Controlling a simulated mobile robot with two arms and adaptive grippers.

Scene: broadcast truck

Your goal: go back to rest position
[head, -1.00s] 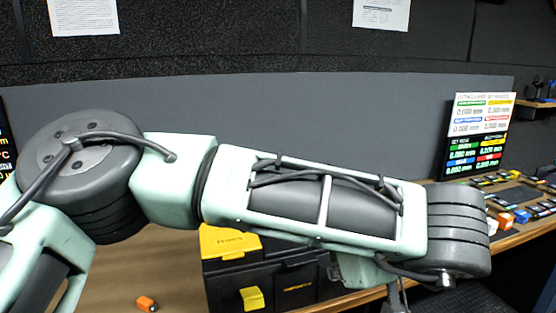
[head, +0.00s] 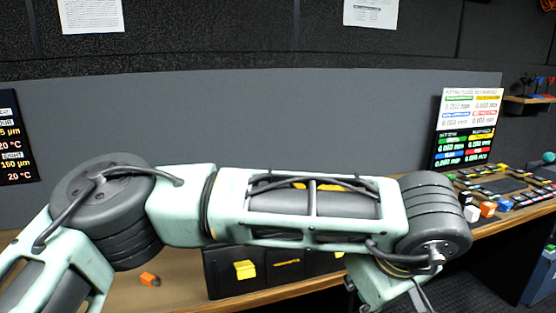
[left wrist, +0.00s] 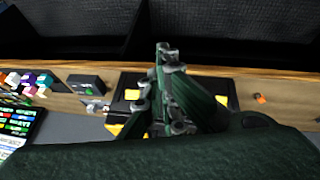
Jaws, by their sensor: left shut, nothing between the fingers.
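My left arm stretches across the head view from left to right, in front of the desk, and its wrist bends down at the right. My left gripper (left wrist: 167,52) shows in the left wrist view with its fingers together and nothing between them. It appears over the desk edge, in front of the black toolbox (left wrist: 128,82). In the head view the gripper is mostly cut off at the bottom edge. My right gripper is in neither view.
The black toolbox with yellow latches (head: 222,272) stands on the wooden desk (head: 190,290), partly behind my arm. A small orange block (head: 149,279) lies left of it. Dark floor lies before the desk.

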